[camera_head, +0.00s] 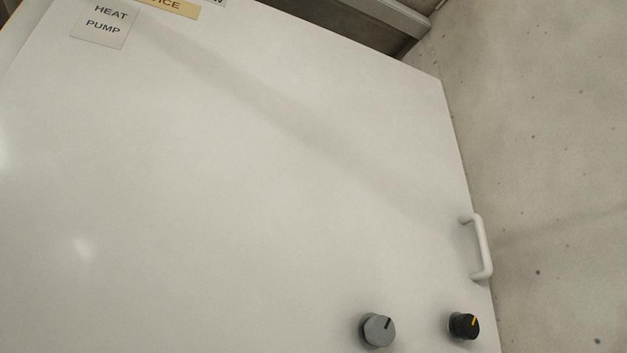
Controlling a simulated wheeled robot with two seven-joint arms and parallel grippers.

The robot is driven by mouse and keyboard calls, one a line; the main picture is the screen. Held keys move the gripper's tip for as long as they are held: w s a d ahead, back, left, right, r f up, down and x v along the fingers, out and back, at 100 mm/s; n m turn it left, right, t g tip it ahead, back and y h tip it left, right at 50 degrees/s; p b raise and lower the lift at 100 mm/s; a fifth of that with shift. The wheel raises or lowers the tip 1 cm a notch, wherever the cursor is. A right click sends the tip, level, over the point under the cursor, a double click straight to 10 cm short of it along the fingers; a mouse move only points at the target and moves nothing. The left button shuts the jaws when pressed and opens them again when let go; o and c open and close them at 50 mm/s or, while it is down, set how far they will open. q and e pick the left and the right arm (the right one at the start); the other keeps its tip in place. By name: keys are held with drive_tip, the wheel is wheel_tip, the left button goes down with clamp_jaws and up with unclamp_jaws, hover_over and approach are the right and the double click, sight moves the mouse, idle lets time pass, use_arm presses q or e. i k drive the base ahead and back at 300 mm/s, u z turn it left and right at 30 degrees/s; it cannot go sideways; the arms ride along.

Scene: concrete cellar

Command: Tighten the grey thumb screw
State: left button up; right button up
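The grey thumb screw (378,330) sticks out of the white panel (230,190) near the bottom of the head view, right of the middle. It has a faceted rim and a dark mark on its face that points up and slightly right. Neither of my grippers is in view, and nothing touches the screw.
A black knob (465,326) with a yellow mark sits to the right of the screw. A white handle (482,248) stands out at the panel's right edge. A "HEAT PUMP" label (104,22) is at the top left. A concrete wall (560,170) lies to the right.

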sight(379, 330)
drive_tip(key=u, duration=0.2)
drive_tip(key=k, duration=0.35)
drive_tip(key=z, duration=0.85)
drive_tip(key=i, duration=0.6)
drive_tip(key=u, duration=0.9)
